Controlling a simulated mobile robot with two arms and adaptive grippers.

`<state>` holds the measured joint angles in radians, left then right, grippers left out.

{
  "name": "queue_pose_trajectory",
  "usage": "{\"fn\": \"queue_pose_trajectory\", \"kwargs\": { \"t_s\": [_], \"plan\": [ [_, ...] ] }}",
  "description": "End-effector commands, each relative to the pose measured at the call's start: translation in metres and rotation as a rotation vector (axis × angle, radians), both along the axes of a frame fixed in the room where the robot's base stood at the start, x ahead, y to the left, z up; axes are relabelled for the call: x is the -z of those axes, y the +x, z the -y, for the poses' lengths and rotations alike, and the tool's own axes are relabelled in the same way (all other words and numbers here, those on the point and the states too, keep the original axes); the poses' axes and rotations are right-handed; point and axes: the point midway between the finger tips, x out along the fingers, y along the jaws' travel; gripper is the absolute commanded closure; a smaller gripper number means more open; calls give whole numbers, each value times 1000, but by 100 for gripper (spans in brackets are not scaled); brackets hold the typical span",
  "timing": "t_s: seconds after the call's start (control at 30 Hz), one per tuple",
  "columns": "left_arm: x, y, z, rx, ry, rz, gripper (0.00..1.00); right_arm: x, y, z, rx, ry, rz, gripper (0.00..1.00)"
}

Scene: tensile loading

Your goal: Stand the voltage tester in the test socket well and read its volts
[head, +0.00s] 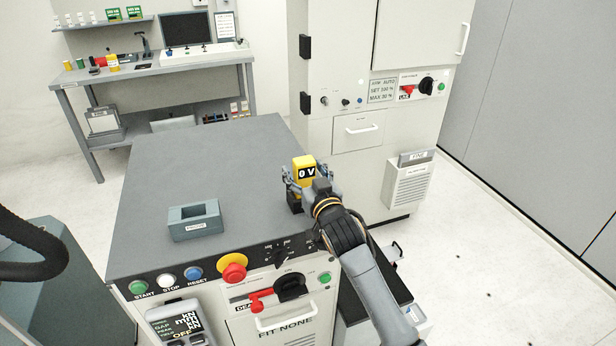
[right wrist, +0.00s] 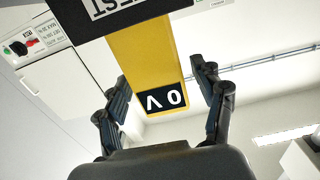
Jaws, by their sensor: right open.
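The voltage tester (head: 304,165) is a yellow upright body with a dark display reading "0 V". It stands at the right edge of the grey bench top. In the right wrist view the tester (right wrist: 143,58) appears upside down, its other end at a dark block (right wrist: 110,12) lettered "TEST", apparently the test socket well. How deep it sits is hidden. In the head view the dark block (head: 294,204) shows beside my gripper. My right gripper (head: 304,178) is open, its fingers on either side of the tester, with gaps visible in the wrist view. My left gripper is out of view.
A grey open holder (head: 193,234) stands on the bench top (head: 160,185), which is otherwise clear. The front panel has buttons, a red emergency knob (head: 233,268) and a red-handled switch (head: 262,299). A tall white cabinet (head: 330,70) stands behind; a workbench (head: 150,70) is at the back left.

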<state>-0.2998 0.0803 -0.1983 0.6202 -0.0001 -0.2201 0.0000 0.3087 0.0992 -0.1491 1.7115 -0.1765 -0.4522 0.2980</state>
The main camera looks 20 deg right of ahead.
Motion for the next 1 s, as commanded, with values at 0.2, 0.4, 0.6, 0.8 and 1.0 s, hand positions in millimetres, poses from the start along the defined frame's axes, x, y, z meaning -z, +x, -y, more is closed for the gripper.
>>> {"fn": "queue_pose_trajectory", "kwargs": {
  "t_s": [0.2, 0.4, 0.6, 0.8, 1.0],
  "plan": [
    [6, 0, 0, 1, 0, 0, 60, 1, -24, 1, -1, 1, 1, 31],
    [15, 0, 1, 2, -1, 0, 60, 1, -66, 3, 0, -1, 1, 31],
    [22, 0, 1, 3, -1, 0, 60, 0, -101, 4, 0, 0, 1, 31],
    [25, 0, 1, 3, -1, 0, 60, -1, -118, 4, 0, 0, 1, 31],
    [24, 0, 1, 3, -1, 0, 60, -2, -120, 5, 0, 0, 1, 31]
  ]
}}
